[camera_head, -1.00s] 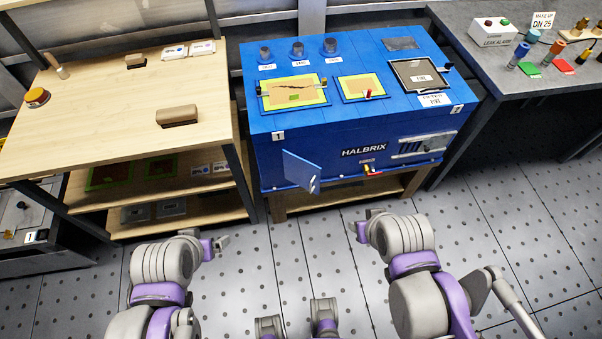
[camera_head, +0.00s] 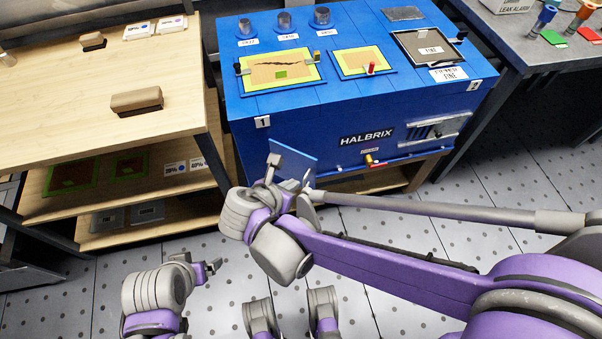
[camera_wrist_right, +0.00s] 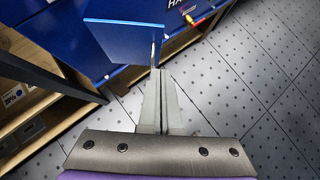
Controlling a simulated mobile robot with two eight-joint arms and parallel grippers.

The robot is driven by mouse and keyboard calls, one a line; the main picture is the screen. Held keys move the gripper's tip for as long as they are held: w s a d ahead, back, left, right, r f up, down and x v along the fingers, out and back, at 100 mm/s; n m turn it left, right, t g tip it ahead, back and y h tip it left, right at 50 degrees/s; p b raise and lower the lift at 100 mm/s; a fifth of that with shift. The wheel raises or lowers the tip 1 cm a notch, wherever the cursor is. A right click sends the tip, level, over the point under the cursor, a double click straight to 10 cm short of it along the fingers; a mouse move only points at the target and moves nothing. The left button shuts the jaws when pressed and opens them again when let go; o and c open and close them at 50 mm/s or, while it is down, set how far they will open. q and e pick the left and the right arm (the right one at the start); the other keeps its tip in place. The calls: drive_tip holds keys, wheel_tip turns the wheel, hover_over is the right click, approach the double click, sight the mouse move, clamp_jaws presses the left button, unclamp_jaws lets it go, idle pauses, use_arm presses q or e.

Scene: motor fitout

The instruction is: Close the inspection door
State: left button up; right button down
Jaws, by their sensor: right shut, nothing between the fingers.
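The inspection door (camera_head: 292,158) is a blue panel that stands open, sticking out from the lower left of the blue HALBRIX cabinet (camera_head: 310,130). It also shows in the right wrist view (camera_wrist_right: 125,42). My right gripper (camera_head: 290,168) is at the door, partly in front of it. In the right wrist view its fingers (camera_wrist_right: 161,78) are shut, with the tips close to the door's free edge; I cannot tell whether they touch. The opening behind the door is hidden. My left gripper (camera_head: 212,268) is low at the left, away from the cabinet; its jaw gap is too small to read.
A wooden shelf unit (camera_head: 100,131) stands left of the cabinet, its post close to the door. A red and yellow valve (camera_head: 372,161) sits on the cabinet front, right of the door. A grey bench (camera_head: 530,55) stands at the right. The floor in front is clear.

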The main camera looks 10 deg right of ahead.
sight(316, 164)
drive_tip(key=b+x, duration=0.1)
drive_tip(key=x, duration=0.2)
drive_tip(key=r+x, duration=0.1)
drive_tip(key=x, duration=0.3)
drive_tip(key=w+d+b+x, duration=0.1)
drive_tip(key=x, duration=0.3)
drive_tip(key=shift+w+d+r+b, duration=0.15)
drive_tip(key=shift+b, duration=0.2)
use_arm(q)
drive_tip(key=shift+w+f, duration=0.1)
drive_tip(key=shift+f, duration=1.7)
use_arm(e)
drive_tip(key=shift+w+d, duration=0.3)
drive_tip(key=shift+w, duration=0.1)
drive_tip(key=shift+d, duration=0.15)
